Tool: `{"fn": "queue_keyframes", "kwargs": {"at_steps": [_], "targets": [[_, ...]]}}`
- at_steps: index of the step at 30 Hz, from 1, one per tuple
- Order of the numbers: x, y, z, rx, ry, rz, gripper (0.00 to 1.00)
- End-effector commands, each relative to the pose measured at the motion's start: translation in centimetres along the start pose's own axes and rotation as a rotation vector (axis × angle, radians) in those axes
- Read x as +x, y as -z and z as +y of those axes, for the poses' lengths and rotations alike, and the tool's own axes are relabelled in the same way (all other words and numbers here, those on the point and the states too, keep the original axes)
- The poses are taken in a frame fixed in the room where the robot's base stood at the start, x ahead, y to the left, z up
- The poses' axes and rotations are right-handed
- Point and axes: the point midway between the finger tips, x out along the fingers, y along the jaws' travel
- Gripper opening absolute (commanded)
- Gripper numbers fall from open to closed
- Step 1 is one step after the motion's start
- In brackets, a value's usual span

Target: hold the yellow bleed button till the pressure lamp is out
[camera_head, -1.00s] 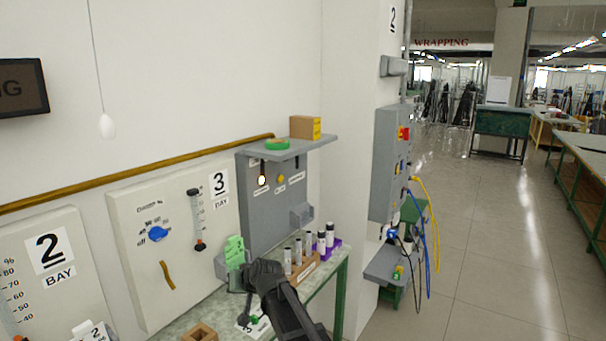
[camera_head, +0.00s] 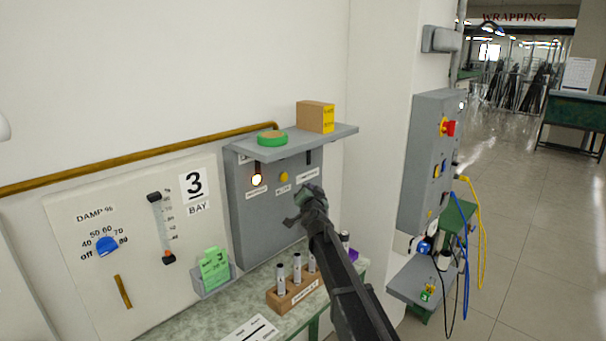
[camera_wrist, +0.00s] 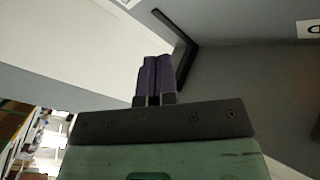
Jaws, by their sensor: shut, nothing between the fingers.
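The yellow bleed button (camera_head: 283,176) is on the front of a grey panel box (camera_head: 243,214), under its shelf. A lamp (camera_head: 257,180) glows white-orange on the same box, left of the button; its label is too small to read. My gripper (camera_head: 298,215) is below and a little right of the button, apart from it. In the wrist view its purple fingers (camera_wrist: 154,80) are shut together with nothing between them. Neither the button nor the lamp can be made out in the wrist view.
The shelf (camera_head: 345,131) juts out above the button, with a green tape roll (camera_head: 271,138) and a cardboard box (camera_head: 315,116) on it. A rod rack (camera_head: 283,302) stands on the bench below. A grey switch cabinet (camera_head: 430,165) is to the right.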

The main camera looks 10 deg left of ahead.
Motion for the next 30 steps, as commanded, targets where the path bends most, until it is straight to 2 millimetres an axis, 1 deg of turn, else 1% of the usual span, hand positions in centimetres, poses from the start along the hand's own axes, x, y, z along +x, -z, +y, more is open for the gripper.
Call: {"fn": "queue_keyframes", "kwargs": {"at_steps": [3, 5, 13, 16, 20, 30], "targets": [[-0.1, 1.3, 0.3, -0.002, -0.021, 0.077, 0.00], [-0.1, 1.5, 0.4, -0.008, -0.024, 0.090, 0.00], [-0.1, 1.4, 0.4, -0.011, -0.023, 0.086, 0.00], [0.3, 1.2, 0.1, -0.011, -0.023, 0.085, 0.00], [1.4, 0.6, -0.5, -0.011, -0.022, 0.084, 0.00], [5.2, -1.6, -2.9, -0.011, -0.023, 0.084, 0.00]]}}
